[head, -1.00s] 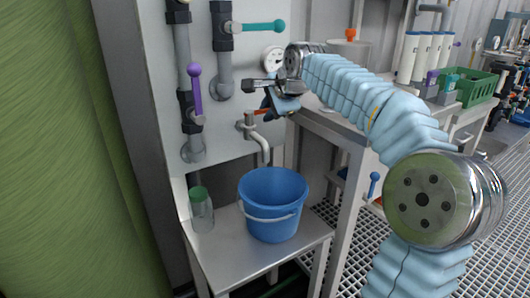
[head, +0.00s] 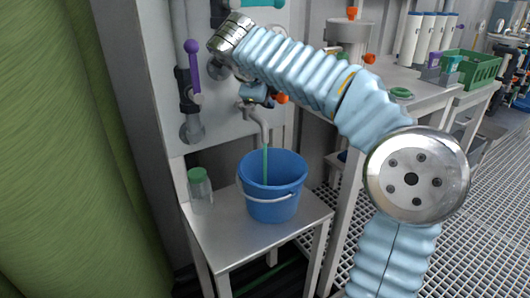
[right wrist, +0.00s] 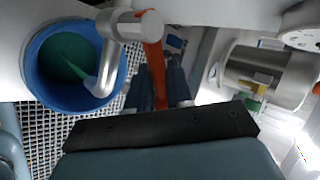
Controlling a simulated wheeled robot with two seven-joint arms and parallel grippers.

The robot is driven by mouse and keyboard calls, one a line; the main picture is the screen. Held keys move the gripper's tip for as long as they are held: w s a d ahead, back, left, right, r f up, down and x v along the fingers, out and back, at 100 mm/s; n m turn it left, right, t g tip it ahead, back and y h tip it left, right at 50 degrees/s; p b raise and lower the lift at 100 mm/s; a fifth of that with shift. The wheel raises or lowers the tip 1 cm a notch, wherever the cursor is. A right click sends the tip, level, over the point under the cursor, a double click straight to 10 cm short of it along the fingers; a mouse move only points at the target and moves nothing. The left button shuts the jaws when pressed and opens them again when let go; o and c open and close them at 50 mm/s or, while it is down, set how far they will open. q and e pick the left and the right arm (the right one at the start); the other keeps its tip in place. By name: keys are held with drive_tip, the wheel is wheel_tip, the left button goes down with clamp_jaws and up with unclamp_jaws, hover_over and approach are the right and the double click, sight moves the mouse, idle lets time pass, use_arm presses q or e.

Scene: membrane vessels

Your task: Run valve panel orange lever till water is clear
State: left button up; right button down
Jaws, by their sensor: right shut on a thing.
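The orange lever (head: 283,98) is on the tap (head: 262,120) at the bottom of the valve panel (head: 220,137). My right gripper (head: 262,97) is shut on the lever, which shows between its dark fingers in the right wrist view (right wrist: 153,62). A green stream (head: 265,165) runs from the spout into the blue bucket (head: 272,208) below. In the right wrist view, the water in the bucket (right wrist: 65,57) is green, not clear. My left gripper is not in view.
A glass jar with a green lid (head: 198,190) stands left of the bucket on a metal stand (head: 235,240). A purple lever (head: 194,68) and a teal-handled valve are higher on the panel. A bench (head: 390,80) with a green crate (head: 470,68) stands to the right.

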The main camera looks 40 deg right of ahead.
drive_tip(key=m+g, duration=0.1)
drive_tip(key=a+m+b, duration=0.1)
drive_tip(key=m+g+h, duration=0.1)
drive_tip(key=shift+s+a+f+m+g, duration=0.2)
drive_tip(key=shift+a+m+g, duration=0.1)
drive_tip(key=shift+m, duration=0.1)
drive_tip(key=shift+s+a+r+m+g+b, duration=0.15)
drive_tip(key=shift+m+g+b, duration=0.2)
drive_tip(key=shift+b, duration=0.5)
drive_tip(key=shift+s+r, duration=0.1)
drive_tip(key=shift+r, duration=0.1)
drive_tip(key=shift+f, duration=0.25)
idle(6.0)
